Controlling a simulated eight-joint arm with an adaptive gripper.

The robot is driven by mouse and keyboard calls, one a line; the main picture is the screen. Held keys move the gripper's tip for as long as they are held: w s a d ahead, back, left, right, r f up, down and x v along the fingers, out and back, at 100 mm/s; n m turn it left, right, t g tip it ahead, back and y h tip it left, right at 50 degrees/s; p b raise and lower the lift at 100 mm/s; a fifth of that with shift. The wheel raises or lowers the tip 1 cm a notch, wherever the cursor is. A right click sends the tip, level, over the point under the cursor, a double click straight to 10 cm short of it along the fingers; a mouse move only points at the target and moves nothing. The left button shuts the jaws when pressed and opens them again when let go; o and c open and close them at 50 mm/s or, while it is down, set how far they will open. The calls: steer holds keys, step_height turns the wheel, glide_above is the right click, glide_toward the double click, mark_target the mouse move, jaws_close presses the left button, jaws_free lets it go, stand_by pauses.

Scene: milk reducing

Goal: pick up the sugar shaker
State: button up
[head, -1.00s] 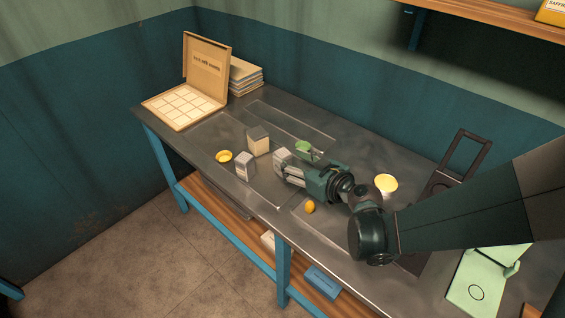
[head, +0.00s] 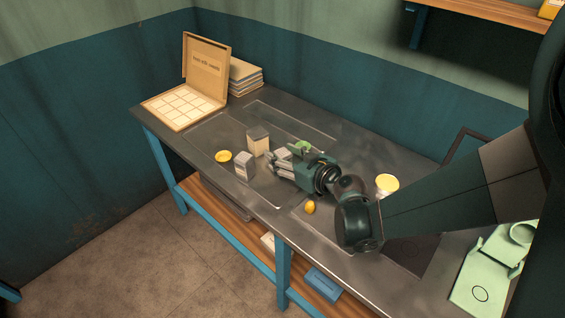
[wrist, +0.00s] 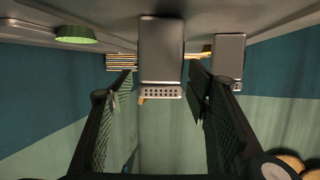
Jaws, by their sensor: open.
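A grey shaker (wrist: 160,55) with a perforated cap shows in the middle of the wrist view, which is upside down. I take it for the sugar shaker. In the head view it is a pale grey block (head: 283,153) partly hidden by my gripper. My gripper (head: 272,163) is low over the table, pointing left, open and empty. In the wrist view its fingers (wrist: 163,85) stand on either side of the shaker, with a visible gap on both sides.
A similar grey container (head: 244,166) and a tan box (head: 258,142) stand close left of my gripper. A green bowl (wrist: 76,36) is just beside the gripper. A lemon-like yellow thing (head: 310,207) and a cup (head: 387,185) lie behind it.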

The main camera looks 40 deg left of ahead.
steer(key=shift+c, duration=0.3)
steer(key=c, duration=1)
steer(key=shift+r+p, duration=1.45)
steer(key=shift+r, duration=3.55)
